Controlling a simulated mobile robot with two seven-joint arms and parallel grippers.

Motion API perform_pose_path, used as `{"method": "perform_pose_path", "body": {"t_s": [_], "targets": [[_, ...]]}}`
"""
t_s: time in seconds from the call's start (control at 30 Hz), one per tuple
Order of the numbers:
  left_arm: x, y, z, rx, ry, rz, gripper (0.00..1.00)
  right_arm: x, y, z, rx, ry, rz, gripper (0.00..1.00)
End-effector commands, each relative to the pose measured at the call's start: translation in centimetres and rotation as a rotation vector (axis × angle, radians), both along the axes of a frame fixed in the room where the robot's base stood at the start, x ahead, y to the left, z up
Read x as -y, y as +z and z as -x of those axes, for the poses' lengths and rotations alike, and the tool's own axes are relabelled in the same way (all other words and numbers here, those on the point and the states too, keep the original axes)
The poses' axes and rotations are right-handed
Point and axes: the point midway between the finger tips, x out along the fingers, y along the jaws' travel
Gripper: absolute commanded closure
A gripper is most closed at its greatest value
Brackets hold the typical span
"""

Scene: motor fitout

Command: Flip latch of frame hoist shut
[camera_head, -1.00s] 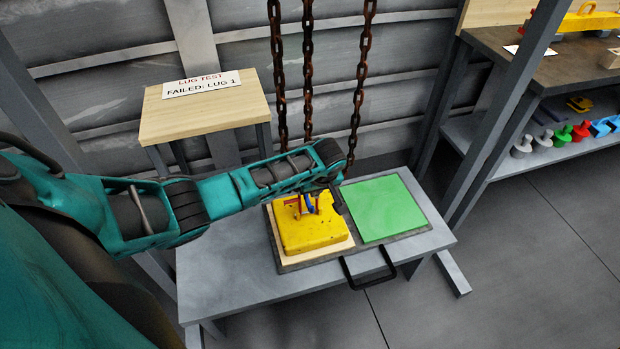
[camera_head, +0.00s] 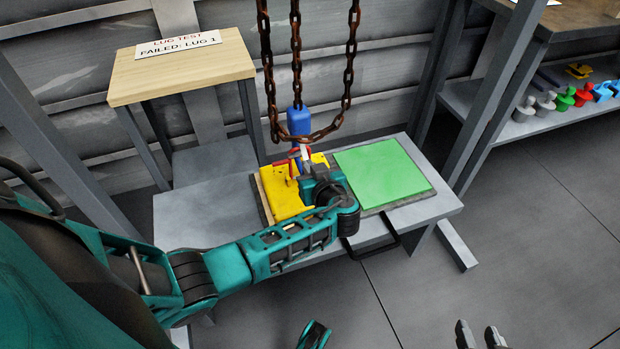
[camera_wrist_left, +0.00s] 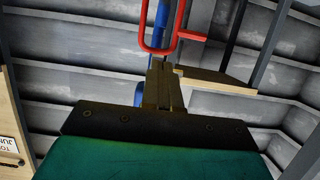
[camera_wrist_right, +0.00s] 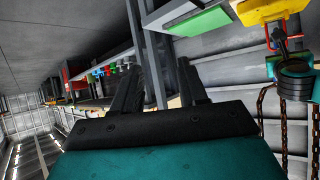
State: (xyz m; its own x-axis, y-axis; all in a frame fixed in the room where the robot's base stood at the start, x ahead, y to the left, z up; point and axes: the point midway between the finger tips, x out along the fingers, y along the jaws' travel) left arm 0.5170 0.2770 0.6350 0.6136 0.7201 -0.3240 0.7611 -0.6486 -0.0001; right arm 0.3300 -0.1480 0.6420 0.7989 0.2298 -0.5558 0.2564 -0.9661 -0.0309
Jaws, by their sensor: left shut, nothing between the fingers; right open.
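The frame hoist's blue hook block (camera_head: 299,121) hangs among rusty chains above a yellow motor part (camera_head: 280,200). A red latch (camera_head: 307,154) shows at the hook, just in front of my left gripper (camera_head: 304,161). In the left wrist view the latch (camera_wrist_left: 179,32) is a red loop with a short side stub, in front of a blue rod (camera_wrist_left: 160,22). My left gripper's fingers (camera_wrist_left: 164,70) are shut and empty, their tips close below the loop; contact cannot be told. My left wrist hides part of the hook and yellow part. My right gripper (camera_head: 481,333) is open and empty, low at the front.
A green pad (camera_head: 380,172) lies right of the yellow part on the grey bench (camera_head: 180,228). A wooden stand (camera_head: 180,68) with a "LUG TEST, FAILED: LUG 1" sign is behind left. A shelf (camera_head: 520,125) with coloured pieces stands right. The floor at right is clear.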

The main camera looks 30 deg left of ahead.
Motion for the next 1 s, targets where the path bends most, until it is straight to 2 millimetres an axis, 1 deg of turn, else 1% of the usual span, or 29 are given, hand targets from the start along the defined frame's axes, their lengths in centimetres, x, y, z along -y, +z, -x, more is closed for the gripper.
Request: {"method": "perform_pose_path", "body": {"t_s": [0.03,0.1,0.2,0.37,0.4,0.43,0.67,1.0], "targets": [[-0.1,-1.3,0.0,0.002,0.001,0.004,1.00,0.0,-1.9,0.0,0.000,0.000,0.000,0.57],[-0.2,-1.6,-0.1,0.001,0.001,0.003,1.00,0.0,-2.8,0.0,0.001,-0.001,0.000,0.57],[-0.2,-2.1,-0.2,0.000,0.001,0.004,1.00,-0.1,-3.7,-0.1,-0.001,0.001,-0.002,0.57],[-0.4,-2.7,-0.3,-0.001,0.000,0.003,1.00,-0.6,-4.0,-0.4,0.001,0.008,-0.012,0.57],[-0.4,-2.1,-0.3,-0.001,0.000,0.002,1.00,-0.6,-3.4,-0.4,0.000,0.008,-0.014,0.57],[-0.4,-2.0,-0.3,-0.002,0.000,0.001,1.00,-0.6,-3.3,-0.4,0.000,0.008,-0.014,0.57],[-0.5,-2.0,-0.4,-0.001,0.000,0.002,1.00,-0.6,-3.3,-0.4,0.002,0.007,-0.014,0.57],[-1.4,-1.4,-1.2,-0.001,-0.001,0.003,1.00,-0.6,-3.6,-0.4,0.000,0.006,-0.013,0.57]]}}
